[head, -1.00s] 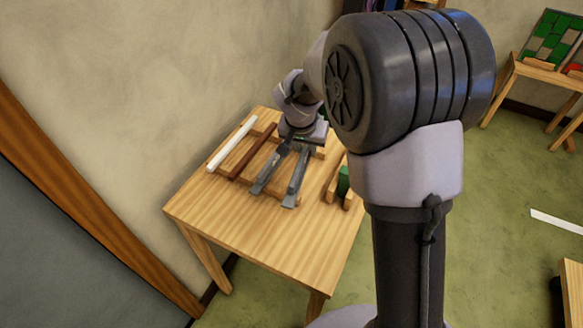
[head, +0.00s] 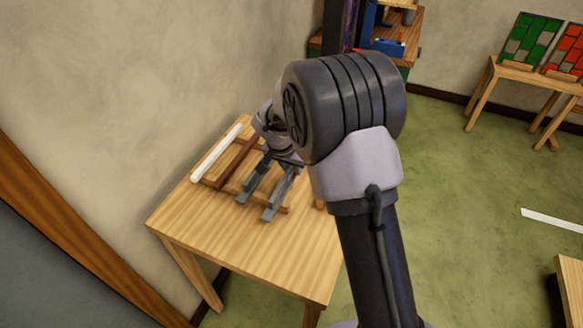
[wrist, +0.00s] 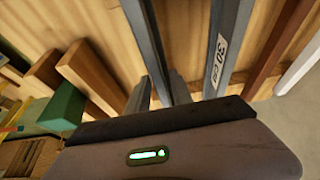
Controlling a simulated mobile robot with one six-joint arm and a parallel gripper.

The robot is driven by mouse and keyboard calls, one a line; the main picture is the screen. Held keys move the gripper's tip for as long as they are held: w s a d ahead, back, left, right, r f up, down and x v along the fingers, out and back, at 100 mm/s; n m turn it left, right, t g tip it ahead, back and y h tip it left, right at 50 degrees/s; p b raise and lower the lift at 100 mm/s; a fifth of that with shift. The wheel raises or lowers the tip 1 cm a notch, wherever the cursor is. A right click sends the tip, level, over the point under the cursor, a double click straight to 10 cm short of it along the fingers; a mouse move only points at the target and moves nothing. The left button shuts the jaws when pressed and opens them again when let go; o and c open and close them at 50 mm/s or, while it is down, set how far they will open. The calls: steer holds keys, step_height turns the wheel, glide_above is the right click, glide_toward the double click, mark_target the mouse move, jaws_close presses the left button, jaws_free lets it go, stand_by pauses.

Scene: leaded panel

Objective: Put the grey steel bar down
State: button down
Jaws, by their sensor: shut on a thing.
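My gripper (wrist: 162,88) is shut on a grey steel bar (wrist: 150,45), which runs away between its two fingers in the wrist view. The bar's free end shows in the head view (head: 270,212), low over the wooden rails (head: 222,184) on the table. I cannot tell whether it touches them. A second grey bar (wrist: 228,45) with a "30 CM" label lies beside it, apart from the fingers; it also shows in the head view (head: 247,190). The fingertips are hidden in the head view.
A brown bar (head: 236,165) and a white bar (head: 216,153) lie on the rails, left of the grey bars. The front of the table (head: 235,250) is bare. A green block (wrist: 62,108) and wooden blocks (wrist: 85,65) stand close to the gripper in the wrist view.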

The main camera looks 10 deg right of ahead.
steer(key=shift+f, duration=0.15)
steer(key=c, duration=1.1)
jaws_free()
steer(key=s+a+r+y+p, duration=0.1)
steer(key=s+r+p, duration=0.1)
steer(key=s+r, duration=0.5)
steer(key=s+a+r+p, duration=0.15)
steer(key=s+r, duration=0.25)
steer(key=r, duration=0.8)
steer(key=s+r+n+y, duration=0.1)
steer(key=s, duration=0.6)
steer(key=s+a+r+n+t+y, duration=0.1)
steer(key=s+r, duration=0.1)
steer(key=s, duration=0.6)
steer(key=s+r+t+y, duration=0.1)
steer(key=s+r, duration=0.1)
steer(key=s, duration=0.5)
steer(key=shift+s+a+n+y, duration=0.2)
steer(key=shift+a+n+y, duration=0.05)
steer(key=shift+n+y, duration=0.15)
